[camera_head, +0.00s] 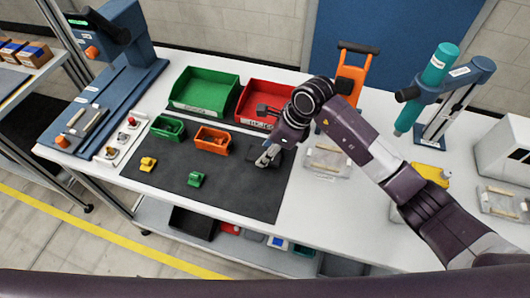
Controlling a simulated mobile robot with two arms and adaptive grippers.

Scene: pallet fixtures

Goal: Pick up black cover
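My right arm comes in from the right, and its gripper (268,155) points down at the right part of the black mat (230,200). A dark, flat piece (259,147), which may be the black cover, lies on the mat right at the fingertips. It is small and dark against the mat, and partly hidden by the gripper. I cannot tell whether the fingers touch it or are closed on it. My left gripper is not in view.
A green bin (203,92) and a red bin (250,117) stand behind the mat. Small green (168,128) and orange (212,140) bins stand on it, with a yellow part (148,164) and a green part (196,180) in front. A clear tray (326,162) is right of the mat.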

